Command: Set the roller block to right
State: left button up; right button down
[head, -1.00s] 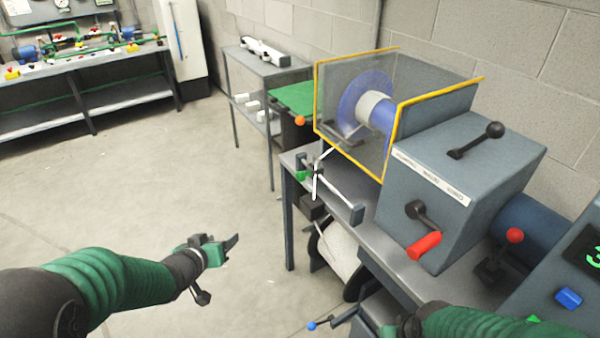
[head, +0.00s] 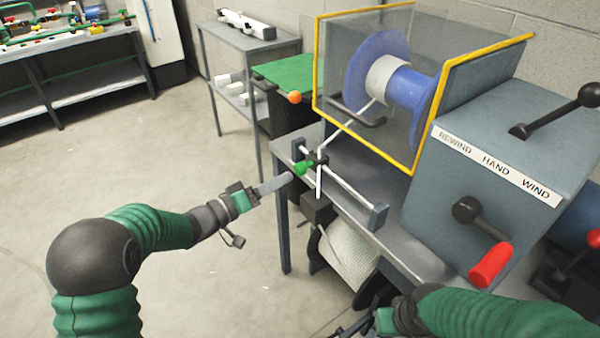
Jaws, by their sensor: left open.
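The roller block (head: 322,157) is a small dark block with upright white rollers and a green knob (head: 302,168). It sits on a pale rail (head: 352,190) between two grey end blocks, nearer the far left end. A pale strand runs from it up to the blue spool. My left gripper (head: 275,185) is open and empty, just left of and slightly below the green knob, with a small apparent gap. My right gripper (head: 360,325) is at the bottom edge, dark and partly cut off; its jaws are unclear.
A yellow-edged clear guard (head: 365,145) surrounds the blue spool (head: 408,90) behind the rail. The grey drive housing (head: 510,150) with a red-handled crank (head: 490,265) stands to the right. A white roll (head: 348,260) is below the bench. The floor at left is clear.

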aim_at(297, 171)
pick_arm(q)
jog(key=b+x, duration=0.1)
jog(key=x, duration=0.5)
jog(key=shift+w+d, duration=0.2)
jog(key=shift+w+d+r, duration=0.1)
jog(key=shift+w+d, duration=0.15)
jog(key=shift+d, duration=0.2)
jog(key=shift+a, duration=0.15)
grip_shut()
jog(key=shift+s, duration=0.1)
dwell(0.4)
